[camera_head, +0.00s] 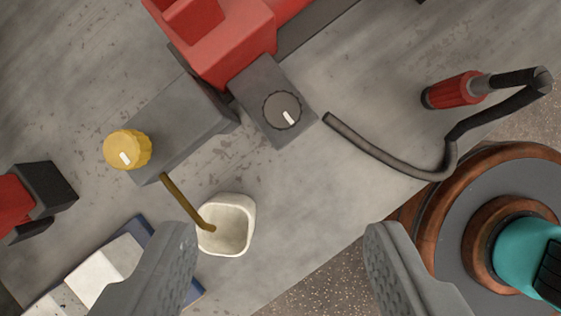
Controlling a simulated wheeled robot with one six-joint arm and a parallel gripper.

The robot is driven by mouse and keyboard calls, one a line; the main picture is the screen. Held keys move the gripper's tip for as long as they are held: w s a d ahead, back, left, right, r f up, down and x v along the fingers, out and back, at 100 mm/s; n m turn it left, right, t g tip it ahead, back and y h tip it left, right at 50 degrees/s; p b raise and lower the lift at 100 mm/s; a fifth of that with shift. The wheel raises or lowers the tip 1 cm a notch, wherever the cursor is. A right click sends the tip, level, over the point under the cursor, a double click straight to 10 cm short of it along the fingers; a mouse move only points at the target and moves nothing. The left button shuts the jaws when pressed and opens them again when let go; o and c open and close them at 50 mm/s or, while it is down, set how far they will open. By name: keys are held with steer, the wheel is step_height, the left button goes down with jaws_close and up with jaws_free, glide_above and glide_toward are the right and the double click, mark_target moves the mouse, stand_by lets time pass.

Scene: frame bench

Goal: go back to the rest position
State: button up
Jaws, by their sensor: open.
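My gripper (280,262) shows at the bottom of the head camera view. Its two grey ridged fingers are wide apart with nothing between them. The left finger is beside a white cup (240,229) and overlaps a white block on a blue base in the picture. The right finger is in front of the edge of a round copper-coloured and grey thing. The rest position itself cannot be told from this view.
The grey bench (300,190) holds a grey box with a yellow knob (127,149), a dark dial (282,110), a red machine (225,40), a red-handled tool with black cable (455,91), and white blocks (105,270). A round copper-rimmed thing (440,215) with a teal part stands right.

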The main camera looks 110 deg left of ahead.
steer(key=s+d+r+n+t+y, duration=0.1)
steer(key=s+r+n+t, duration=0.3)
steer(key=s, duration=0.7)
steer(key=s+d+r+n+t+y, duration=0.1)
steer(key=s+d+r+n+t, duration=0.2)
steer(key=s, duration=0.7)
steer(key=s+d+r+n+t+y, duration=0.1)
steer(key=s+r+n+t, duration=0.4)
steer(key=s, duration=0.6)
step_height(320, 180, up, 2)
steer(key=d+t, duration=0.1)
steer(key=t, duration=0.2)
steer(key=shift+s+d+n+y, duration=0.3)
steer(key=shift+s+d+y, duration=0.05)
steer(key=shift+y, duration=0.05)
steer(key=shift+r, duration=0.1)
